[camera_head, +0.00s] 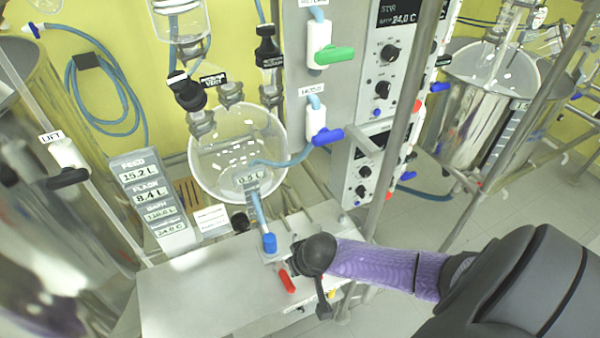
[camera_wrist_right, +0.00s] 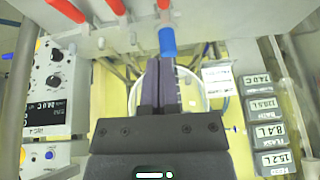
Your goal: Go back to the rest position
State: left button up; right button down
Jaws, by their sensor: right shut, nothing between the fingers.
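My right gripper (camera_wrist_right: 166,66) shows in the right wrist view with its two dark fingers pressed together and nothing between them. In the head view my right arm, in a purple sleeve, reaches in from the right, and its dark wrist end is above the right part of the metal bench (camera_head: 190,290). The fingers there are hard to make out. A blue valve handle (camera_head: 270,243) is just left of the wrist end; it also shows beyond the fingertips in the wrist view (camera_wrist_right: 167,42). I cannot tell whether the fingers touch it. My left gripper is not in view.
A red handle (camera_head: 287,281) is close below the wrist end. A round glass vessel (camera_head: 238,150) is behind the bench. A metal post (camera_head: 395,140) and a control panel (camera_head: 378,165) stand behind my arm. Open floor (camera_head: 500,205) lies to the right.

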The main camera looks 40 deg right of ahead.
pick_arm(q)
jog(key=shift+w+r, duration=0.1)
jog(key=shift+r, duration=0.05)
pick_arm(e)
jog(key=shift+s+r, duration=0.1)
jog(key=shift+r, duration=0.2)
jog(key=s+f+n+g+b, duration=0.1)
jog(key=s+f+b, duration=0.45)
jog(key=f, duration=0.65)
jog(key=s+f+n+b, duration=0.1)
jog(key=s+f+b, duration=0.4)
jog(key=f, duration=0.7)
pick_arm(q)
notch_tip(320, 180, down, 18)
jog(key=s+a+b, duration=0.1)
jog(key=b, duration=0.6)
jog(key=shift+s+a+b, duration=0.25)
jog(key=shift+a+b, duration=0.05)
jog(key=shift+b, duration=0.05)
pick_arm(e)
jog(key=s+a+f+n+g, duration=0.1)
jog(key=s+a+f, duration=0.1)
jog(key=s+f, duration=0.5)
jog(key=s+a+f+n+g, duration=0.2)
jog(key=s+f, duration=0.4)
jog(key=s, duration=0.5)
jog(key=shift+a+f, duration=0.35)
jog(key=shift+a, duration=0.4)
